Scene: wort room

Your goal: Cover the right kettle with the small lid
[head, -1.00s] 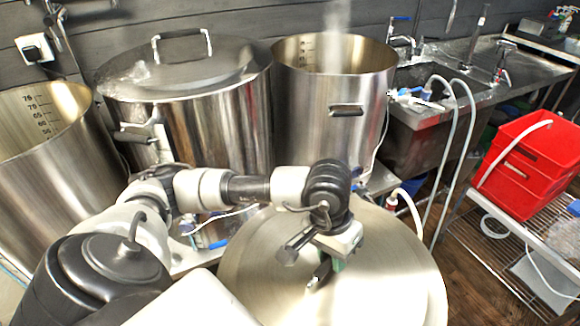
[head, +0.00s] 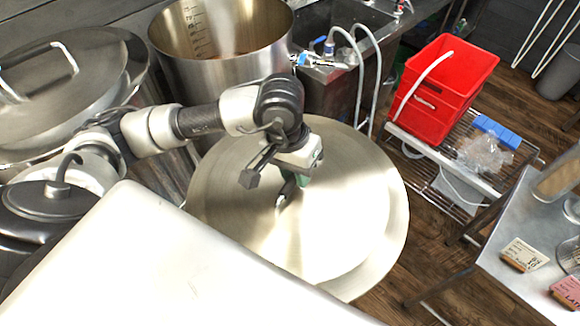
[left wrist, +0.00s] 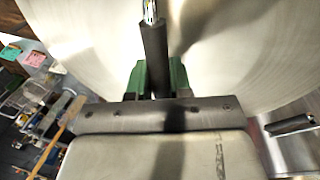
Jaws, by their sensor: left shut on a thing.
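The small lid (head: 345,225) is a wide, shiny round metal disc in the middle of the head view, and it fills much of the left wrist view (left wrist: 245,45). My left gripper (head: 287,188) is shut on the lid's bar handle; its green-sided fingers (left wrist: 157,76) show around the dark handle in the left wrist view. The right kettle (head: 235,75) is a tall steel pot behind the lid, with its mouth open and scale marks inside. The lid is nearer to me than this kettle and hides its lower part. My right gripper is not in view.
Another kettle, covered by a large handled lid (head: 75,100), stands at the left. Hoses and a tap (head: 318,60) sit close right of the right kettle. A red bucket (head: 440,90) stands on a wire rack. A metal table with cards (head: 525,255) is at the right.

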